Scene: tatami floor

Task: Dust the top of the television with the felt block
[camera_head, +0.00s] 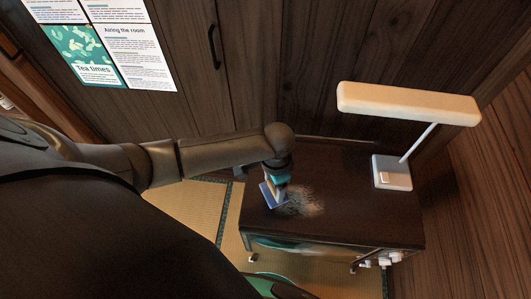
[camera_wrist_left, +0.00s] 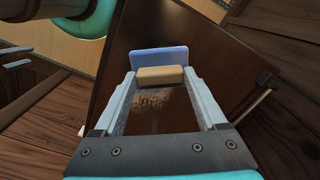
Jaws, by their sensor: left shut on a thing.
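The television (camera_head: 375,205) is a dark brown wooden box on short legs, its top facing up at me. A pale grey dust patch (camera_head: 304,203) lies on the left-middle part of its top. My left gripper (camera_head: 275,184) is over the left part of the top, shut on the felt block (camera_head: 268,195). The block has a blue pad and a tan grip, which sits between the fingers in the left wrist view (camera_wrist_left: 159,75). The block is beside the dust, on its left; I cannot tell whether it touches the top. My right gripper is out of view.
A white lamp (camera_head: 392,172) with a long shade (camera_head: 408,103) stands on the television's back right corner. Dark wooden doors (camera_head: 290,65) with posted sheets (camera_head: 138,50) rise behind. Tatami (camera_head: 195,205) lies to the left. Pale knobs (camera_head: 385,260) stick out at the front right.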

